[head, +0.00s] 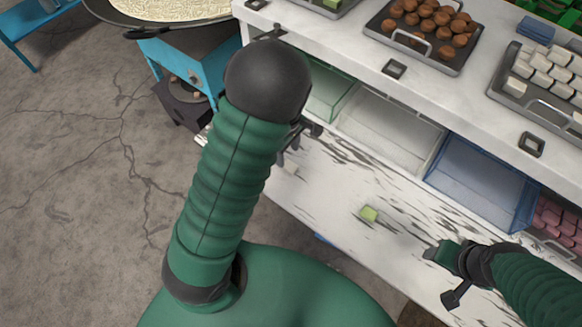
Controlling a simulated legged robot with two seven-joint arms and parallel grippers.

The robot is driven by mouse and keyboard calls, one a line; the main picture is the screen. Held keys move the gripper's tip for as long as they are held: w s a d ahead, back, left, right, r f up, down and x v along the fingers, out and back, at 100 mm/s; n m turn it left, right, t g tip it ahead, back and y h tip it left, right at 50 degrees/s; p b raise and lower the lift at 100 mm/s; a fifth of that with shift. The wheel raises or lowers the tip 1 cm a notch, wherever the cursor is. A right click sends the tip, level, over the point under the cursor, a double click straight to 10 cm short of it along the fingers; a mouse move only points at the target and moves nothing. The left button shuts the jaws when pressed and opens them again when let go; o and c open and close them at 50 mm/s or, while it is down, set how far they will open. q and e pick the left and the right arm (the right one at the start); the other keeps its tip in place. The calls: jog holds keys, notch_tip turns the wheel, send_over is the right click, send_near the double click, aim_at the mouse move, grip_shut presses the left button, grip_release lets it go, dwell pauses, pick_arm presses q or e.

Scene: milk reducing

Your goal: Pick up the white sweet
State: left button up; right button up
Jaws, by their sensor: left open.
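My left gripper (292,150) is open, partly hidden behind my own green forearm. Its fingers are close to the block, but I cannot tell whether they touch it. More white sweets (541,70) lie in a grey tray (513,92) on the upper counter at the right. My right gripper (446,272) is low over the lower surface at the right.
Clear, white and blue bins (480,180) sit under the counter edge, with pink blocks (560,222) at right. A tray of brown balls (423,22) stands on the counter. A blue stove with a pan (170,10) stands at upper left.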

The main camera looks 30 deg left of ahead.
aim_at(291, 165)
pick_arm(q)
notch_tip(291, 165, down, 2)
jog(key=shift+w+d, duration=0.1)
jog(key=shift+w, duration=0.05)
jog(key=shift+d+f, duration=0.2)
jog(key=shift+f, duration=0.05)
notch_tip(291, 165, down, 5)
jog(key=shift+w+d+r+b, duration=0.1)
jog(key=shift+d+r+b, duration=0.05)
jog(key=shift+b, duration=0.25)
jog(key=shift+w+a+f, duration=0.1)
jog(key=shift+a+f, duration=0.1)
jog(key=shift+a, duration=0.1)
jog(key=shift+r, duration=0.1)
jog(key=c, duration=0.3)
jog(key=shift+d, duration=0.2)
grip_shut()
